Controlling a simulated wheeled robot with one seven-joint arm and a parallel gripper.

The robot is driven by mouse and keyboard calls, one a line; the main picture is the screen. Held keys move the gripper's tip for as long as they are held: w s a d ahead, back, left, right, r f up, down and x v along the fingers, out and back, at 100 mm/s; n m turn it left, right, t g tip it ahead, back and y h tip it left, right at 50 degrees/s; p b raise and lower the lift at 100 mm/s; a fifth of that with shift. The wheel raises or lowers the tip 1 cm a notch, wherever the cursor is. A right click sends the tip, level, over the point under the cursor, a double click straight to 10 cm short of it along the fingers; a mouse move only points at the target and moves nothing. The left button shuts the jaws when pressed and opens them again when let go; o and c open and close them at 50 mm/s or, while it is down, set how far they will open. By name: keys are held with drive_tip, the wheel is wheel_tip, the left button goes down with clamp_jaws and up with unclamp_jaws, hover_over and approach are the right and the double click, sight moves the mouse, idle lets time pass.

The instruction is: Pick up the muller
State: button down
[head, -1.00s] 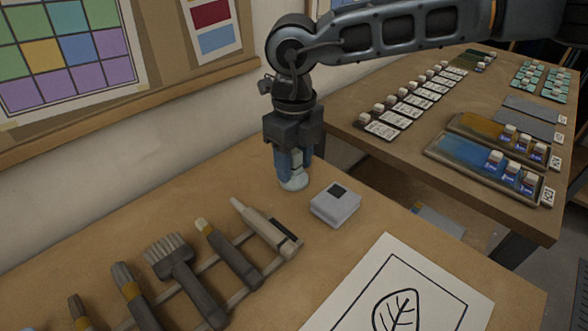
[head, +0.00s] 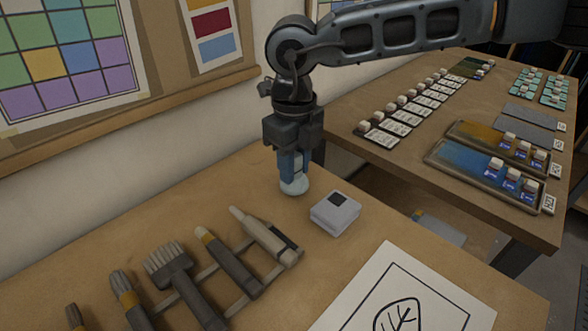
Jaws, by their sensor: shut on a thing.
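The muller (head: 295,186) is a pale, glassy piece with a rounded base at the back of the near wooden table (head: 185,217). My gripper (head: 293,168) points straight down and is shut on its upper part. The fingers hide most of the muller's handle. The base shows below the fingertips. I cannot tell whether it touches the table or hangs just above it.
A small white box (head: 335,212) stands just right of the muller. Several brushes and tools lie on a rack (head: 235,305) in front. A leaf drawing (head: 405,300) lies at front right. A second table (head: 400,165) holds trays, bottles and cards. A wall is close behind.

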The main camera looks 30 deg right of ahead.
wheel_tip(320, 180, up, 3)
drive_tip(key=shift+f, duration=0.1)
drive_tip(key=s+d+r+b, duration=0.2)
drive_tip(key=s+d+r, duration=0.4)
drive_tip(key=s, duration=0.3)
drive_tip(key=shift+s+d+r, duration=0.3)
drive_tip(key=shift+r, duration=0.35)
drive_tip(key=c, duration=1.4)
unclamp_jaws()
drive_tip(key=c, duration=0.4)
drive_tip(key=shift+o, duration=0.2)
